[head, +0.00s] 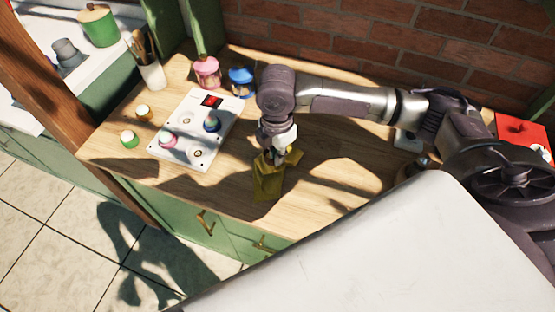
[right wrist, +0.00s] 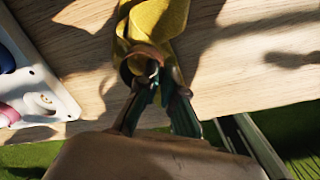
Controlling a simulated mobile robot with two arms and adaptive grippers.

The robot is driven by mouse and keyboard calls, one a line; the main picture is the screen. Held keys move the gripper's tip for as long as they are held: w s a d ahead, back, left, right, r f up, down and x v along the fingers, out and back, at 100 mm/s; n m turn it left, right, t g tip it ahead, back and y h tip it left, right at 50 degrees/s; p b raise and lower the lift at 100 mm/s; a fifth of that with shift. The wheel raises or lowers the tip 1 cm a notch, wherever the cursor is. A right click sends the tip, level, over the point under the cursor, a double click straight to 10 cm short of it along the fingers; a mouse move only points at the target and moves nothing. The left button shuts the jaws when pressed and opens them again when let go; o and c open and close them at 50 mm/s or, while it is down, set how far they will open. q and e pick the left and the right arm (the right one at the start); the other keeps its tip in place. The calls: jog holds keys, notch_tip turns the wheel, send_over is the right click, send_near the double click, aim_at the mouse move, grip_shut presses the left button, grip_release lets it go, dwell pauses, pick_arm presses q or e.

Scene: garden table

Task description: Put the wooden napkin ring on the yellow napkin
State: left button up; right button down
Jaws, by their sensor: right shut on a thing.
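The yellow napkin (head: 268,183) lies near the front edge of the wooden counter. It also shows in the right wrist view (right wrist: 160,20), bunched toward my fingertips. The wooden napkin ring (right wrist: 145,52) is a brown band at the napkin's gathered end in the right wrist view. The band crosses the yellow cloth; its far side is hidden, so I cannot tell how far the cloth passes through. My right gripper (right wrist: 157,82) is shut on the ring. In the head view the right gripper (head: 274,155) is directly above the napkin and hides the ring. My left gripper is out of view.
A white board (head: 190,150) with small coloured pieces lies left of the napkin. Pink (head: 207,72) and blue (head: 241,80) jars stand behind. The counter right of the napkin is mostly bare.

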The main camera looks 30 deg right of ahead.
notch_tip(320, 180, down, 3)
jog(key=shift+f, duration=0.1)
jog(key=shift+f, duration=0.25)
jog(key=shift+s+f, duration=0.1)
jog(key=shift+f, duration=0.15)
jog(key=c, duration=1.3)
grip_release()
jog(key=shift+f, duration=0.15)
notch_tip(320, 180, up, 13)
jog(key=shift+r+b, duration=0.2)
jog(key=shift+b, duration=0.15)
